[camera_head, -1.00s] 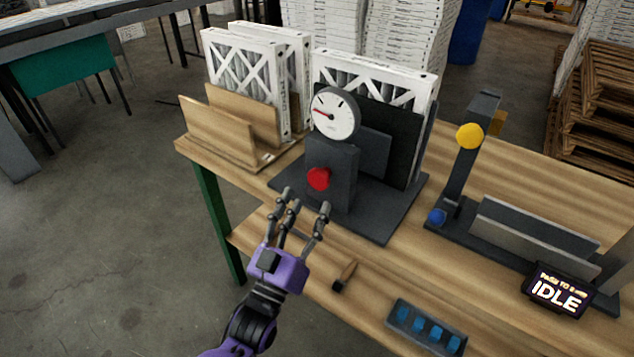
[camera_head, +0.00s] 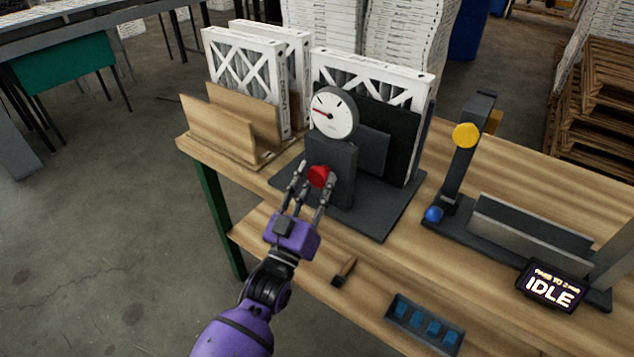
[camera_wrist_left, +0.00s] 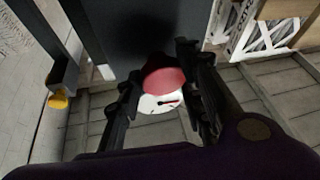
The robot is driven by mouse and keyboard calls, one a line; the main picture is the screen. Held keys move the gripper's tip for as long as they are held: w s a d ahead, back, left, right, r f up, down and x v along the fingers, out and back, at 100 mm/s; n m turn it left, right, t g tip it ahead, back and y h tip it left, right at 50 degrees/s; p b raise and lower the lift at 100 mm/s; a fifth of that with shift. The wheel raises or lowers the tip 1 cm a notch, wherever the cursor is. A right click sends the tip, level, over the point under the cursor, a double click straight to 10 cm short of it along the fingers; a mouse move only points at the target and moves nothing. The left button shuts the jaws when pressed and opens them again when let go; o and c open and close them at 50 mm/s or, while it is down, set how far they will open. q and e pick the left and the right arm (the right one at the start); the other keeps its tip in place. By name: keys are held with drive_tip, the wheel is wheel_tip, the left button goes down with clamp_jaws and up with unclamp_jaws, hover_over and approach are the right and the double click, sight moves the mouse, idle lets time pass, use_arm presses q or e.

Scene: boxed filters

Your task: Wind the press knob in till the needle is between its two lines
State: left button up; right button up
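The red press knob (camera_head: 318,174) is on the front of a dark grey press post (camera_head: 338,160). Above it is a round white gauge (camera_head: 332,114) with a red needle pointing left and dark marks near its upper rim. The needle looks outside those marks. My left gripper (camera_head: 313,183) is open, its fingers spread around the knob's near side. In the left wrist view the knob (camera_wrist_left: 164,80) lies between the fingers, with the gauge (camera_wrist_left: 158,104) partly hidden behind it. I cannot tell whether any finger touches the knob. My right gripper is not in view.
A white boxed filter (camera_head: 400,75) stands behind the press's dark plate. A wooden rack (camera_head: 222,128) with filters is to the left. A small brush (camera_head: 344,271), a tray of blue pieces (camera_head: 424,323) and an IDLE display (camera_head: 552,287) are on the bench's front and right.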

use_arm(q)
drive_tip(key=shift+d+r, duration=0.1)
drive_tip(key=shift+c, duration=0.3)
drive_tip(key=shift+m+h, duration=0.3)
drive_tip(key=shift+m, duration=0.2)
drive_tip(key=shift+m+g+h+b, duration=0.35)
drive_tip(key=shift+m+h, duration=0.35)
drive_tip(key=shift+m, duration=0.5)
drive_tip(key=m, duration=0.1)
drive_tip(key=m+h, duration=0.1)
drive_tip(key=shift+f+m+g, duration=0.2)
drive_tip(key=shift+m+g, duration=0.1)
drive_tip(key=shift+g, duration=0.05)
drive_tip(key=m+h+b, duration=0.1)
drive_tip(key=m, duration=0.1)
drive_tip(key=shift+m+g+h, duration=0.4)
drive_tip(key=m+g, duration=0.1)
drive_tip(key=m, duration=0.1)
drive_tip(key=m+h, duration=0.1)
drive_tip(key=m, duration=0.1)
drive_tip(key=shift+g+h, duration=0.3)
drive_tip(key=shift+g, duration=0.1)
drive_tip(key=shift+a+m+g+h, duration=0.2)
drive_tip(key=shift+m+g+h, duration=0.25)
drive_tip(key=shift+m, duration=0.85)
drive_tip(key=shift+f, duration=0.1)
